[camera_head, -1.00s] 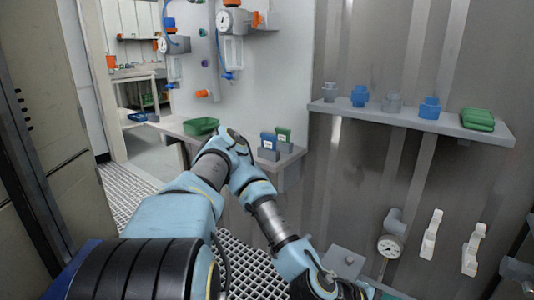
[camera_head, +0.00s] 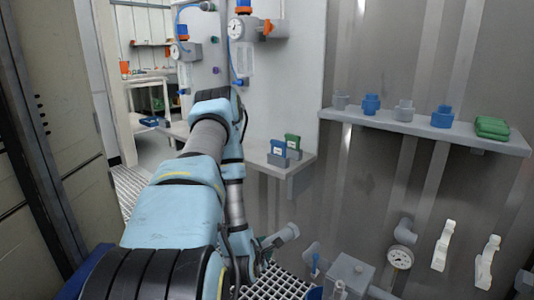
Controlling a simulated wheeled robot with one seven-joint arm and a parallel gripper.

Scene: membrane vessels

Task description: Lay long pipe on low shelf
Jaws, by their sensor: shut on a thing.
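My gripper (camera_head: 258,254) is low in the middle of the head view, below my raised elbow and partly hidden by my arm. It is shut on a grey pipe (camera_head: 284,236), whose pale round end sticks out to the right. The rest of the pipe is hidden behind my wrist and arm, so its full length does not show. A grey shelf (camera_head: 301,168) on the left wall, lower than the one on the right wall, is above and behind the gripper. I cannot tell whether it is the low shelf named.
The right wall shelf (camera_head: 465,137) holds several blue and grey fittings and a green stack (camera_head: 491,127).

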